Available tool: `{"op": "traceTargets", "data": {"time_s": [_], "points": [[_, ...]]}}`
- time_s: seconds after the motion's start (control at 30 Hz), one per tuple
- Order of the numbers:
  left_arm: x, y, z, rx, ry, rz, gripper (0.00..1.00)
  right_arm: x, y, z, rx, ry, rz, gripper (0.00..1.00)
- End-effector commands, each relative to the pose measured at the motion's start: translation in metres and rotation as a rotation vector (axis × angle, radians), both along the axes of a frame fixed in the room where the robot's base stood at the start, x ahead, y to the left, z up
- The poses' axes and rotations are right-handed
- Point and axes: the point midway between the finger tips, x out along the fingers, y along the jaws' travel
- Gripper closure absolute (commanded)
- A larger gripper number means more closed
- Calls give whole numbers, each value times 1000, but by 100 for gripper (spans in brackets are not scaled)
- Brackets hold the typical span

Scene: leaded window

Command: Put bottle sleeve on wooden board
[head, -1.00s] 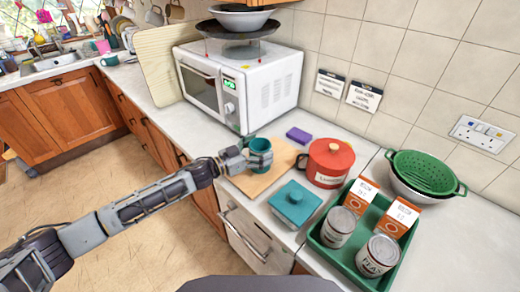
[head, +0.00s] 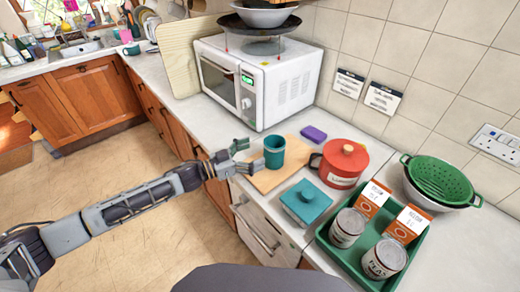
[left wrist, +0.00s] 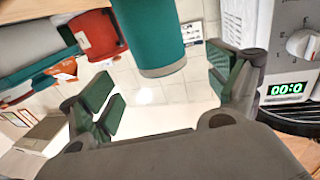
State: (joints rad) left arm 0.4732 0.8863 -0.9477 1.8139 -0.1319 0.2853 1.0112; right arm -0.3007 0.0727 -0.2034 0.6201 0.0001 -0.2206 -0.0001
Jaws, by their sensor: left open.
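The teal bottle sleeve (head: 274,152) stands upright on the wooden board (head: 268,181) on the counter, in front of the microwave. It also shows in the left wrist view (left wrist: 152,32), beyond the fingers and apart from them. My left gripper (head: 240,155) is open and empty just left of the sleeve, at the board's left edge. Its open fingers also show in the left wrist view (left wrist: 165,95). My right gripper is not in view.
A red pot (head: 342,165) stands right of the board, with a purple sponge (head: 313,133) behind. A teal lidded dish (head: 305,201) is in front. A green tray (head: 343,262) with cans and cartons is at right. The white microwave (head: 270,88) is behind.

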Motion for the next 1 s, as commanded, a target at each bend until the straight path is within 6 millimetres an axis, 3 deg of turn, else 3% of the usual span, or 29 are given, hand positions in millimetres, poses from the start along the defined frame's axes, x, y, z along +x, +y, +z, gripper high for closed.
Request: {"op": "traceTargets", "data": {"time_s": [0.4,1.0], "points": [[-17,26,0,0,0,-1,11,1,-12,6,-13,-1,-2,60],[-18,28,0,0,-1,0,11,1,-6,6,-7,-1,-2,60]]}}
